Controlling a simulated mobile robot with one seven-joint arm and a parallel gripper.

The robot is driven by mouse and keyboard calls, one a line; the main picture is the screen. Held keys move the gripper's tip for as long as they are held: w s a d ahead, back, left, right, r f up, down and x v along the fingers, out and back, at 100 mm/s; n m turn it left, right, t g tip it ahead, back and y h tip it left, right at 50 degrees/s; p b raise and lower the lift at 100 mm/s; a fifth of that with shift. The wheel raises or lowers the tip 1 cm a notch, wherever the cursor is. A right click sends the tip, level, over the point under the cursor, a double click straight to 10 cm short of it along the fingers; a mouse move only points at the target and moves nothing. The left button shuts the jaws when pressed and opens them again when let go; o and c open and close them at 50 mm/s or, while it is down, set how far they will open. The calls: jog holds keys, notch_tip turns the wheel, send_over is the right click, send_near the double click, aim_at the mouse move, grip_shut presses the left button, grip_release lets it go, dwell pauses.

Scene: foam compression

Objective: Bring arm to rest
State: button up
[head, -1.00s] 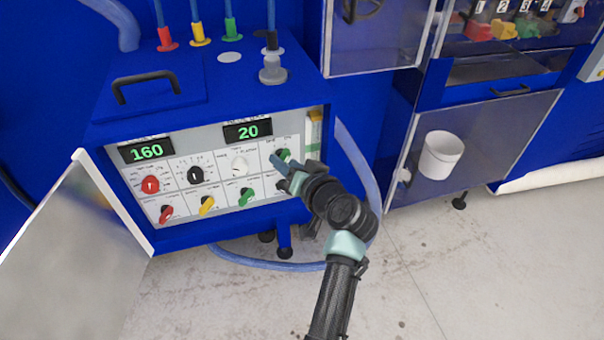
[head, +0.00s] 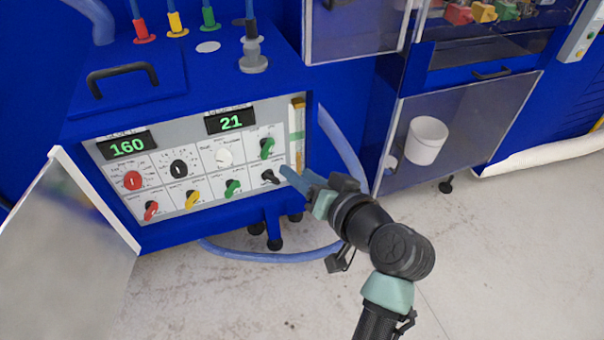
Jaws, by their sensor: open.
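My gripper (head: 297,179) is just right of the control panel (head: 205,205) of the blue machine, near the black knob (head: 270,177) at the lower right. Its blue fingers point left toward the panel and look empty. Whether a fingertip touches the black knob I cannot tell. The arm reaches in from the bottom right of the view. The green knob (head: 267,148) at the panel's upper right is now in plain sight. The left display (head: 127,147) reads 160 and the right display (head: 231,120) reads 21.
An open panel door (head: 70,250) stands at the left. A blue hose (head: 270,256) lies on the floor under the arm. A cabinet with a white bucket (head: 428,140) stands at the right. The floor at the lower right is clear.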

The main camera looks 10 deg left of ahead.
jog(key=w+d+r+t+h+p, duration=0.1)
jog(key=d+r+t+h, duration=0.2)
jog(key=r, duration=0.9)
jog(key=w+d+r+t+h+p, duration=0.1)
jog(key=d+r+t, duration=0.3)
jog(key=r, duration=0.8)
jog(key=s+d+r+m+t+h, duration=0.1)
jog(key=s+r+t+h, duration=0.1)
jog(key=s+r, duration=0.3)
jog(key=s+d+r+t+h+p, duration=0.1)
jog(key=s+r+t, duration=0.4)
jog(key=r, duration=0.6)
jog(key=s+r+m+t+h, duration=0.1)
jog(key=s+r+t+h, duration=0.2)
jog(key=s+r, duration=0.2)
notch_tip(320, 180, up, 4)
jog(key=shift+d+f+m+t+p, duration=0.2)
jog(key=shift+d+m+t+p, duration=0.1)
jog(key=shift+d, duration=0.1)
